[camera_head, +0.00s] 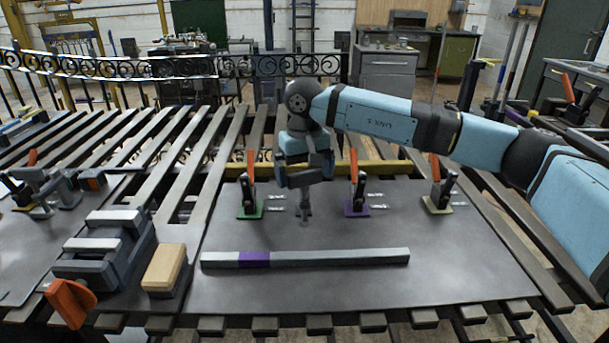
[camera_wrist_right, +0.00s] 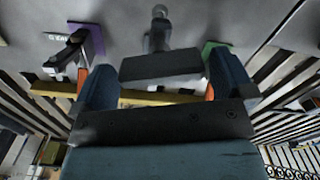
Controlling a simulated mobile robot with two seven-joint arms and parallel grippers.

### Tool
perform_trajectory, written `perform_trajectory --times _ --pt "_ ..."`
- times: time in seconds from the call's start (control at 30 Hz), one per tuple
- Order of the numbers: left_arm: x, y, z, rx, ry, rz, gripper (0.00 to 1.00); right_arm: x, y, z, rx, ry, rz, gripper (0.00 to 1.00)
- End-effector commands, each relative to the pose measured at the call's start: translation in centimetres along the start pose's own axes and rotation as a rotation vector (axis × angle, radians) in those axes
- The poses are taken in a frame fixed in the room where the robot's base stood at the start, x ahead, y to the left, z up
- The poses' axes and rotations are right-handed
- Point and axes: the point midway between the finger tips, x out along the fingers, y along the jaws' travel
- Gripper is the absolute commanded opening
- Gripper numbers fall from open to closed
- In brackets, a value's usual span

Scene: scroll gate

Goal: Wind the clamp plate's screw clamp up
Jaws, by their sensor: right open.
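The clamp plate (camera_head: 350,285) is a grey metal sheet in the middle of the head view. The screw clamp (camera_head: 305,208) is a grey upright spindle between the green-based and purple-based toggle clamps, with its top hidden by my gripper. My right gripper (camera_head: 305,178) is above it, pointing down. In the right wrist view the gripper (camera_wrist_right: 163,85) is open, with a finger on each side of a dark crossbar (camera_wrist_right: 160,65). Beyond the bar shows the clamp's spindle (camera_wrist_right: 158,35). I cannot tell whether the fingers touch the bar. My left gripper is not in view.
Toggle clamps with orange handles stand on green (camera_head: 250,213), purple (camera_head: 356,209) and yellow (camera_head: 438,206) bases. A grey bar with a purple band (camera_head: 330,257) lies in front. A grey vise-like block (camera_head: 95,262) and a tan block (camera_head: 164,268) are at left.

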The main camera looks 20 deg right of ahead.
Motion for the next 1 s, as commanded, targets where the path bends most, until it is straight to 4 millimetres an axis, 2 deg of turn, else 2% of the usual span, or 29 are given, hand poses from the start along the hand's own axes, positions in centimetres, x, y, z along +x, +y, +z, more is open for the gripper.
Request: perform_trajectory --times 0.4,0.53,0.7,1.0 --pt "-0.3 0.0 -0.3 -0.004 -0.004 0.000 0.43 -9.0 0.0 -0.1 0.000 0.002 -0.001 1.00" --pt "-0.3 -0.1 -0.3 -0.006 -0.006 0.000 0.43 -11.2 -0.1 0.0 -0.002 0.000 0.000 1.00" --pt "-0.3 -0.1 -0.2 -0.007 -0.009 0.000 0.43 -12.7 -0.1 0.0 -0.001 -0.002 0.000 1.00" --pt "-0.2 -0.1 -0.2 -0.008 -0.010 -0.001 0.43 -12.9 0.0 0.0 -0.001 -0.003 0.000 1.00"
